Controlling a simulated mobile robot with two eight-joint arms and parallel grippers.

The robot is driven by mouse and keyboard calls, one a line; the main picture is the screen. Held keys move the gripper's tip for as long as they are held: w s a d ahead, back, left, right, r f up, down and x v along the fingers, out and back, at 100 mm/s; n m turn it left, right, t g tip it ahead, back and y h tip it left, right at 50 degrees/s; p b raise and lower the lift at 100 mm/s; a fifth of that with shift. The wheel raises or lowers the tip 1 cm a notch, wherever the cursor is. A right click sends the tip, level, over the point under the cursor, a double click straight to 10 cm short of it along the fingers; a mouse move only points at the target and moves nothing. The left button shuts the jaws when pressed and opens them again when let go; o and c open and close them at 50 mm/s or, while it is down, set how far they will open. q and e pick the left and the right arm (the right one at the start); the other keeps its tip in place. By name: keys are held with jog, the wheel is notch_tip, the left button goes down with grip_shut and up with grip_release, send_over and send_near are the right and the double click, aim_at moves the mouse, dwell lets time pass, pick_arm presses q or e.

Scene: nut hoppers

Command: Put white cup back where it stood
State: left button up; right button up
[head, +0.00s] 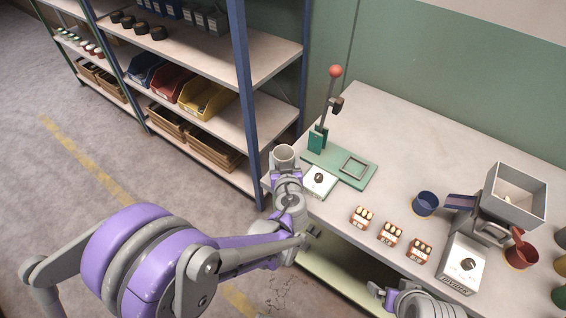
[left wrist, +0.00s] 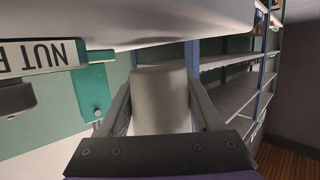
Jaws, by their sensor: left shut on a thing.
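The white cup (head: 284,154) is held in my left gripper (head: 286,172), near the table's left edge beside the green lever press. Its open mouth faces up towards the head camera. In the left wrist view the cup (left wrist: 160,98) sits between the two fingers of the left gripper (left wrist: 162,108), which are shut on it. Whether the cup is over the table or just off its edge is hard to tell. My right gripper (head: 380,292) is low at the table's front edge, partly cut off by the frame; its jaw state is unclear.
The green press (head: 340,166) with a red-knobbed lever and a white dial box (head: 319,181) stand close by. A shelf rack (head: 222,60) stands left.

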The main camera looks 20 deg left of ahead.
pick_arm(q)
jog(key=shift+f, duration=1)
jog(key=shift+f, duration=0.1)
jog(key=shift+f+b, duration=0.15)
jog(key=shift+b, duration=0.15)
jog(key=o, duration=1.4)
